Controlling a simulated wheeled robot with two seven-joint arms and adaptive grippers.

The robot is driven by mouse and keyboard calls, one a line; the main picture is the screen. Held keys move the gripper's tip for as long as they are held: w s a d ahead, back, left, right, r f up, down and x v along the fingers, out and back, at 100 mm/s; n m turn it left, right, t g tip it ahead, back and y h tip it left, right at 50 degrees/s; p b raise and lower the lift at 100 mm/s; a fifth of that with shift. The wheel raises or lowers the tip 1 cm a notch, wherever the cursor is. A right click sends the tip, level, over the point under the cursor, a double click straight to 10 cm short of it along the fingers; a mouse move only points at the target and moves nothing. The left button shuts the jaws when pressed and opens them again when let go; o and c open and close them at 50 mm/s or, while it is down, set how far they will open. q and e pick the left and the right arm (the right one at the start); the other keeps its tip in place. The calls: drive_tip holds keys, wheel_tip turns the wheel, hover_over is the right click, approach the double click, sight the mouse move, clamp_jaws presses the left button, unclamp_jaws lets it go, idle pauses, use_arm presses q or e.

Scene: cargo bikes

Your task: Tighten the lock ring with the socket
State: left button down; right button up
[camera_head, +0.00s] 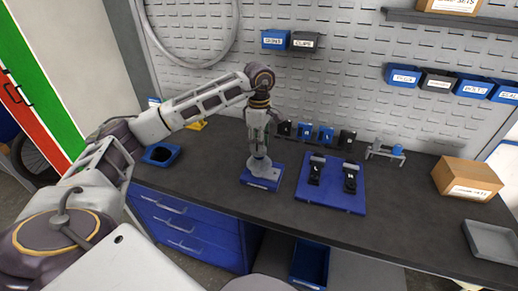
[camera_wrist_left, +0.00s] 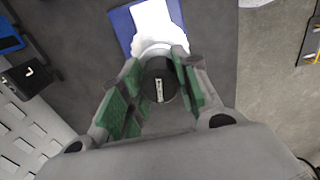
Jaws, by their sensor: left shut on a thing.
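My left gripper (camera_head: 258,138) points down over a grey fixture on a blue base (camera_head: 262,183) at the middle of the bench. In the left wrist view its green-padded fingers (camera_wrist_left: 162,85) are shut on a dark round piece with a pale label, which looks like the socket (camera_wrist_left: 160,78). Just past the fingertips is the pale fixture (camera_wrist_left: 155,25) on its blue base (camera_wrist_left: 122,28). The socket's lower end is close to the fixture; I cannot tell whether they touch. The lock ring is hidden or too small to make out. My right gripper is out of view.
A blue board (camera_head: 330,198) with two black pieces lies right of the fixture. Small blue and black labelled blocks (camera_head: 305,132) stand behind. A cardboard box (camera_head: 467,178) and a grey tray (camera_head: 490,243) are at the right. A blue bin (camera_head: 161,154) is at the left.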

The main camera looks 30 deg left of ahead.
use_arm(q)
drive_tip(key=shift+f+b, duration=0.3)
drive_tip(key=shift+f, duration=0.2)
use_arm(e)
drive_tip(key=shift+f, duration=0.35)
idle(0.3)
use_arm(q)
drive_tip(key=c, duration=1.6)
unclamp_jaws()
clamp_jaws()
drive_tip(key=shift+f, duration=0.1)
